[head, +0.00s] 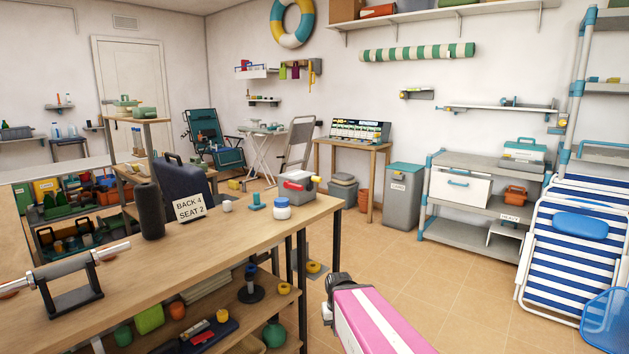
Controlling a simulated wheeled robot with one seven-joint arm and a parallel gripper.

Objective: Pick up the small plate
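I cannot make out a small plate for certain in the head view. A wooden workbench (150,262) fills the left foreground. On its top are a white-lidded jar (282,210), a grey and red box (297,187), a small teal piece (256,201), a small white piece (227,206) and a dark cylinder (149,211). A card reading "BACK 4 SEAT 2" (189,207) leans on a dark blue case (185,176). My pink and white arm comes in at the bottom, with a dark end (337,288) right of the bench. Its fingers cannot be made out, and nothing is seen held.
A metal bar on a black stand (72,278) lies at the bench's near left. The lower shelf is cluttered. Striped loungers (573,250) stand at right, near a grey shelf unit (470,237) and a grey bin (402,197). Tiled floor (440,290) between is clear.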

